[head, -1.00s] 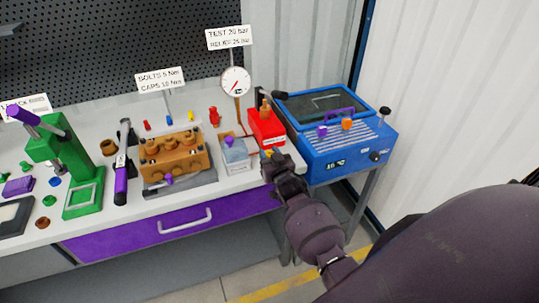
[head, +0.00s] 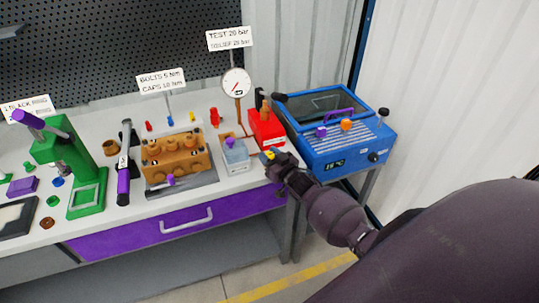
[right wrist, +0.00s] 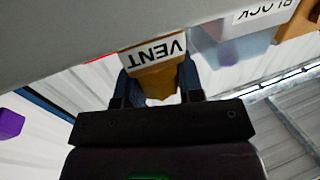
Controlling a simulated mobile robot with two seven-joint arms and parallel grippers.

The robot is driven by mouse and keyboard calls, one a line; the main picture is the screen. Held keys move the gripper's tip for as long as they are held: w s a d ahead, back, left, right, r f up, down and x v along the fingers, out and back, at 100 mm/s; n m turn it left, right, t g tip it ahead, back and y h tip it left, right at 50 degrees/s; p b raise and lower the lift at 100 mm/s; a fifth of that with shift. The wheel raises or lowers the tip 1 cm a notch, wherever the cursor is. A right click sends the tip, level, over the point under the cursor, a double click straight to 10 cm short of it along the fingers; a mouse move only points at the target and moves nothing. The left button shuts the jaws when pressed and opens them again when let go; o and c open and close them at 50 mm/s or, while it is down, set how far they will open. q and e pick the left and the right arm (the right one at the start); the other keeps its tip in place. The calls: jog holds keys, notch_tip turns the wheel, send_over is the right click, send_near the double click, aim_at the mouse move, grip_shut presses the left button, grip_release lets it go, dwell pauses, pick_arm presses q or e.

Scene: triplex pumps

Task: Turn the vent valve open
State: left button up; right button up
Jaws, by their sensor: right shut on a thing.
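The vent valve shows in the right wrist view as a tan-orange handle (right wrist: 156,80) under a white label reading VENT (right wrist: 152,52), upside down. My right gripper (head: 270,161) is shut on this handle, with one finger on each side of it in the right wrist view (right wrist: 160,92). In the head view a small yellow part (head: 268,155) shows at its fingertips, at the bench's front edge below the red box (head: 268,138). The gripper hides most of the valve there, so its angle is hard to tell. My left gripper is not in view.
A round gauge (head: 236,82) stands on a post behind. The blue machine (head: 345,150) is close on the right. Left of my gripper are a grey-blue block (head: 236,155), an orange pump body (head: 176,160) and a green press (head: 80,185). Open floor lies in front.

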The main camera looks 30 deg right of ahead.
jog(key=shift+r, duration=0.1)
jog(key=o, duration=0.9)
jog(key=shift+s, duration=0.55)
jog(key=s, duration=0.9)
jog(key=shift+s+d, duration=0.25)
jog(key=shift+s, duration=0.1)
